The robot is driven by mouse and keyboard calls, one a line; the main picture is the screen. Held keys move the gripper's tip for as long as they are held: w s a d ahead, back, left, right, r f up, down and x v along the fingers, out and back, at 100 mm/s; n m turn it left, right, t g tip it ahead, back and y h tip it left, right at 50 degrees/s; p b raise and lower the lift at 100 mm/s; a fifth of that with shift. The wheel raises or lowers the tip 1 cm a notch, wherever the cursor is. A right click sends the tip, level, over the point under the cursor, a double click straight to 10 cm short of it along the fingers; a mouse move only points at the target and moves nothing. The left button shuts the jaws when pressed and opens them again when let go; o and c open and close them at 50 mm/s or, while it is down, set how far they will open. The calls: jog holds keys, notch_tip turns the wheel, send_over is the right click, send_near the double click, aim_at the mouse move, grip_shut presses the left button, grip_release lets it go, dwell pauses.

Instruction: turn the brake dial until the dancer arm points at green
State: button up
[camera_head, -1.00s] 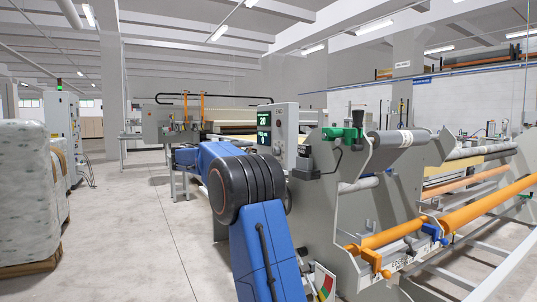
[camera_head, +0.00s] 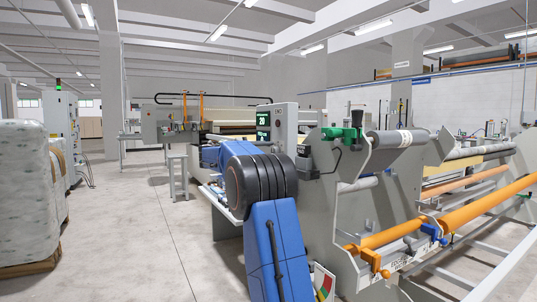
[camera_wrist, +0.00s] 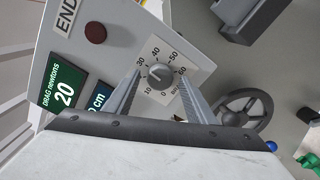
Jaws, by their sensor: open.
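The brake dial (camera_wrist: 160,77) is a grey round knob on a white plate with a numbered scale, in the wrist view. My gripper (camera_wrist: 159,84) is open, with one finger to each side of the dial; I cannot tell whether they touch it. The drag display (camera_wrist: 65,93) reads 20 newtons, and the head view display (camera_head: 263,120) also shows 20. A red, yellow and green scale (camera_head: 323,283) shows partly beside my blue arm in the head view. The dancer arm's pointing cannot be made out. My gripper is hidden in the head view.
A dark red button (camera_wrist: 95,32) and an END label (camera_wrist: 67,18) are on the panel. A dark handwheel (camera_wrist: 244,109) lies to the right of the dial. Orange rollers (camera_head: 470,212) and the grey machine frame stand right of my arm.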

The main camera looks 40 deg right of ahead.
jog(key=c, duration=1)
jog(key=shift+c, duration=0.2)
jog(key=shift+m, duration=0.3)
jog(key=m, duration=0.5)
jog(key=shift+m, duration=0.7)
jog(key=o, duration=1)
jog(key=shift+o, duration=0.2)
